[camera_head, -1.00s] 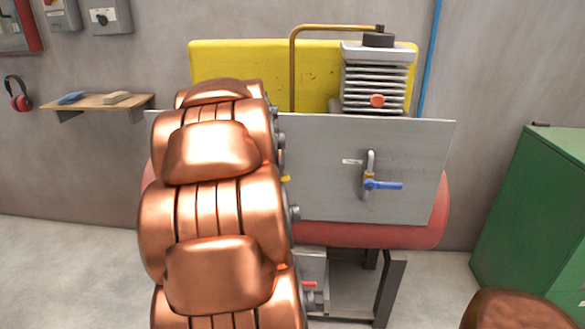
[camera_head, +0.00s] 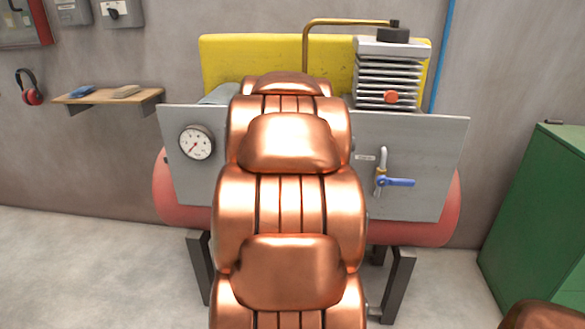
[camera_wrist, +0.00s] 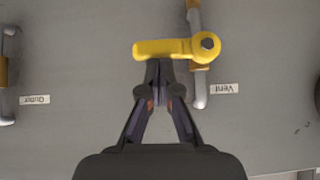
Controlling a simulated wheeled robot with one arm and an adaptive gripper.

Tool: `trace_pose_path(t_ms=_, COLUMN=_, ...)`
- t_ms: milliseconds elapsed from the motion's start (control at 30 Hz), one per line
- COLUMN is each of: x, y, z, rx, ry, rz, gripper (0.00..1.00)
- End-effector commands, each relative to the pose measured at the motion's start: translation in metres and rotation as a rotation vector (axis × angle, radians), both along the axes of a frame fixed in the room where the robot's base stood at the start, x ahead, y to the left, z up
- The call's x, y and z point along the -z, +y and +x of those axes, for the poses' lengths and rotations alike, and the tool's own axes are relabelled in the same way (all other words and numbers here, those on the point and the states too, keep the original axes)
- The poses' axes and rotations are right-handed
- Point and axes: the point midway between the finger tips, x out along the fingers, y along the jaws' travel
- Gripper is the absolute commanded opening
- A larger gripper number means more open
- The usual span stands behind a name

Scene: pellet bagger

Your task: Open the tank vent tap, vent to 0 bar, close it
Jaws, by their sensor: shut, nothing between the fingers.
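The vent tap has a yellow lever (camera_wrist: 165,49) in the wrist view, lying crosswise to its vertical pipe (camera_wrist: 200,82). A bolt sits at the lever's right end, and an upside-down "Vent" label (camera_wrist: 224,89) is beside the pipe. My gripper (camera_wrist: 158,68) is shut and empty, its fingertips at the lever's lower edge; I cannot tell whether they touch. In the head view my arm hides the vent tap and gripper. The round pressure gauge (camera_head: 196,142) shows on the grey panel (camera_head: 417,207); its red needle points lower left, but the value is too small to read.
A blue-handled tap (camera_head: 397,182) is on the panel's right side. A compressor (camera_head: 390,78) with brass pipe stands above the reddish tank (camera_head: 170,190). A green cabinet (camera_head: 545,220) is at the right. A wall shelf (camera_head: 108,98) is at the left.

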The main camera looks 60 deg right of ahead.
Motion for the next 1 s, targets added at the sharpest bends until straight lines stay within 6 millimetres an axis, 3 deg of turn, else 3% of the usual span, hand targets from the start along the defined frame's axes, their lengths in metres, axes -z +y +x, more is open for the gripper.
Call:
trace_pose_path(t_ms=667, x=-0.019, y=0.000, z=0.000, rx=-0.001, ry=0.001, rz=0.000, gripper=0.00)
trace_pose_path(t_ms=1000, x=-0.060, y=0.001, z=0.004, rx=-0.007, ry=-0.001, rz=-0.004, gripper=0.00)
